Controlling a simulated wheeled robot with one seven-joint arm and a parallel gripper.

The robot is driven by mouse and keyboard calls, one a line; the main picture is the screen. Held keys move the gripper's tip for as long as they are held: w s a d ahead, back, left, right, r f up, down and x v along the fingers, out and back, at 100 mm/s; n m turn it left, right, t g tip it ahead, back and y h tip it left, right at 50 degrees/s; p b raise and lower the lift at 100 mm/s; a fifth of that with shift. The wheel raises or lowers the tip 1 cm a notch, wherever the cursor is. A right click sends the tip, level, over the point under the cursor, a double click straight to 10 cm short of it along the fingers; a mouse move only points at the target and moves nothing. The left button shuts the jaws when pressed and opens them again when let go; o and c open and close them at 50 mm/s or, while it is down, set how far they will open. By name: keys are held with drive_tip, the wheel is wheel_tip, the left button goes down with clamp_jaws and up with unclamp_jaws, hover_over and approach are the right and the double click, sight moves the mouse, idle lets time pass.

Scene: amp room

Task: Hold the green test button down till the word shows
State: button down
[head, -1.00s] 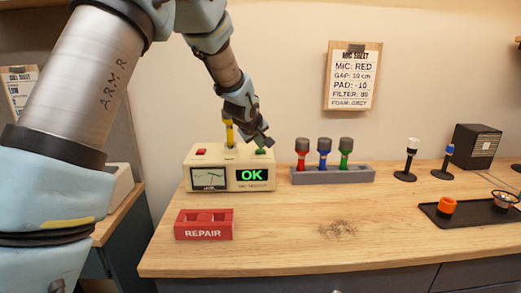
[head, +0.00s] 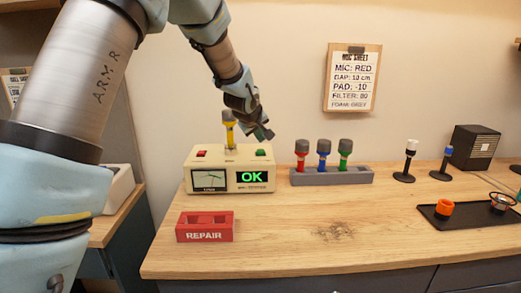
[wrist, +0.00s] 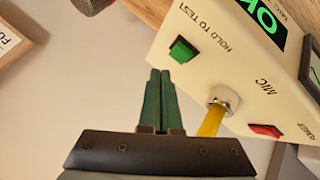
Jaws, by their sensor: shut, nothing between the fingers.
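The cream mic tester (head: 236,181) stands at the left of the bench, and its display (head: 252,177) shows "OK" in green. The green test button (head: 261,152) is on its top at the right, also in the wrist view (wrist: 183,50) beside the words "HOLD TO TEST". The yellow microphone (head: 229,128) stands in the tester's socket. My gripper (head: 268,135) is shut and empty, above the green button and apart from it. In the wrist view the closed fingers (wrist: 160,76) are beside the button, not on it.
A red REPAIR holder (head: 205,233) lies in front of the tester. A grey rack (head: 331,177) with red, blue and green microphones stands to the right. A mic sheet (head: 353,78) hangs on the wall. The bench front is mostly clear.

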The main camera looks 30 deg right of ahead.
sight(260, 156)
drive_tip(key=shift+r+p, duration=1)
drive_tip(key=shift+r, duration=0.95)
drive_tip(key=s+a+f+g+y, duration=0.1)
drive_tip(key=s+a+f+y, duration=0.1)
drive_tip(key=a, duration=1.2)
drive_tip(key=s+a+f+g+y, duration=0.1)
drive_tip(key=a+f+y, duration=0.1)
drive_tip(key=a, duration=1.1)
drive_tip(key=s+a+f+m+g+y, duration=0.1)
drive_tip(key=s+a+f+g+y, duration=0.1)
drive_tip(key=s+a, duration=1.3)
drive_tip(key=shift+s+a+f+m+g, duration=0.3)
drive_tip(key=shift+a+f+g, duration=0.35)
drive_tip(key=shift+a, duration=0.4)
